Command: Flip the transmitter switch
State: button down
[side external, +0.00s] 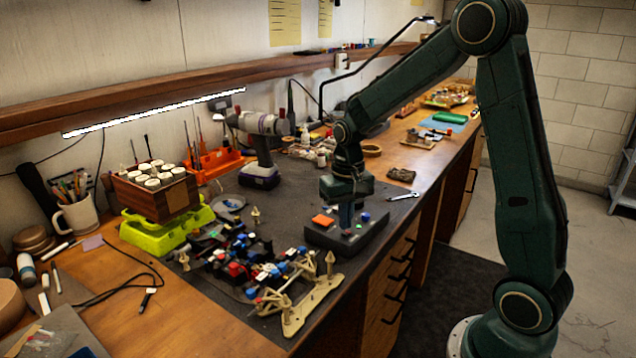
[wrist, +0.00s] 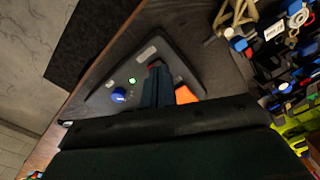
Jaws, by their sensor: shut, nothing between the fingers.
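The transmitter (side external: 335,237) is a dark grey box on the bench mat near the front edge. Its top carries an orange part (side external: 322,220) and a blue knob (side external: 366,216). In the wrist view the transmitter (wrist: 115,62) also shows a lit green light (wrist: 132,80), the blue knob (wrist: 119,95) and the orange part (wrist: 185,94). My gripper (side external: 346,226) points down over the top of the transmitter, between the orange part and the knob, with its fingers shut and empty. In the wrist view my fingers (wrist: 156,75) cover the area where a switch may sit. I cannot tell whether they touch it.
Loose car parts (side external: 250,265) and a beige frame (side external: 305,290) lie left of the transmitter. A cordless drill (side external: 260,145) stands behind it. A wrench (side external: 403,196) lies to the right. The bench's front edge is close to the transmitter.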

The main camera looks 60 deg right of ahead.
aim_at(345, 234)
jog(key=shift+f, duration=0.9)
dwell(0.8)
jog(key=shift+r, duration=0.2)
jog(key=shift+r, duration=3.3)
jog(key=shift+r, duration=0.1)
jog(key=s+a+r+n+t, duration=0.2)
jog(key=s+a+r+n, duration=0.1)
jog(key=s, duration=0.6)
jog(key=s+a+r+n+t, duration=0.3)
jog(key=s+a+r, duration=0.3)
jog(key=s+a, duration=0.2)
jog(key=shift+s+r+t, duration=0.3)
jog(key=shift+s, duration=0.85)
